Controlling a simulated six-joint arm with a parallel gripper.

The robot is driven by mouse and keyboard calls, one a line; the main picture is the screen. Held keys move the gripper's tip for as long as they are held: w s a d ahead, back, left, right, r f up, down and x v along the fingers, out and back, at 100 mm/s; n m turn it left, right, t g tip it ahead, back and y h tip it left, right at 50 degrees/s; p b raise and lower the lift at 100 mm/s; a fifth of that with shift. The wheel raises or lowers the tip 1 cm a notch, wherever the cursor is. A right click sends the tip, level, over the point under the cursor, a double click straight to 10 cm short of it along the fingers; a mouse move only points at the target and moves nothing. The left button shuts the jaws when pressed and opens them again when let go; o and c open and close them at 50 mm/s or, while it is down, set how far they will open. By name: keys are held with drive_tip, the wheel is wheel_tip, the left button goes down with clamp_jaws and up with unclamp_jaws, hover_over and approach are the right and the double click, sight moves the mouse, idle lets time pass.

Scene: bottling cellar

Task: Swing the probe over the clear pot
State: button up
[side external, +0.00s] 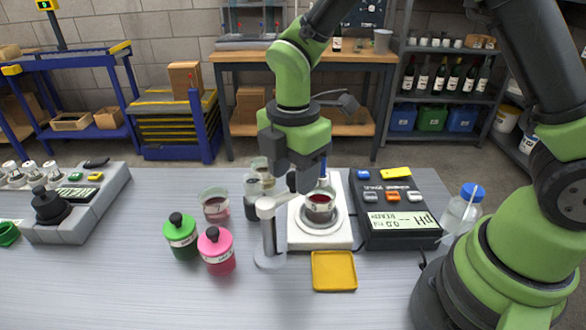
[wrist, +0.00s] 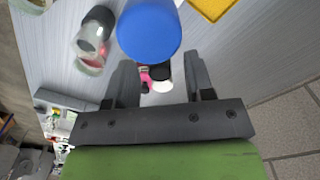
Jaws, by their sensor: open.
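My gripper (side external: 298,178) is open above the white stirrer plate (side external: 341,236). In the wrist view its fingers (wrist: 160,78) are apart with nothing clamped between them. A slim blue-topped piece, seemingly the probe (side external: 323,166), stands just right of the fingers, partly hidden by them. A large blue round top (wrist: 150,28) lies just beyond the fingers in the wrist view. A grey-white stand (side external: 268,238) rises left of the plate. A glass vessel of dark red liquid (side external: 319,208) sits on the plate. A clear pot with pinkish liquid (side external: 215,208) stands further left.
A green jar (side external: 181,240) and a pink jar (side external: 217,256), both black-knobbed, stand front left. A yellow tray (side external: 333,271) lies before the plate. A dark meter (side external: 398,212) and a blue-capped bottle (side external: 461,212) stand right.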

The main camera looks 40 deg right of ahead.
clamp_jaws()
idle(0.3)
drive_tip(key=shift+w+a+n, duration=0.45)
drive_tip(key=shift+w+n, duration=0.45)
drive_tip(key=shift+n, duration=1.45)
drive_tip(key=shift+w+a+n, duration=0.5)
drive_tip(key=shift+w+n, duration=0.35)
drive_tip(key=shift+n, duration=1.45)
drive_tip(key=shift+w+a+n, duration=0.45)
drive_tip(key=shift+w+n, duration=0.45)
drive_tip(key=shift+n, duration=1.45)
unclamp_jaws()
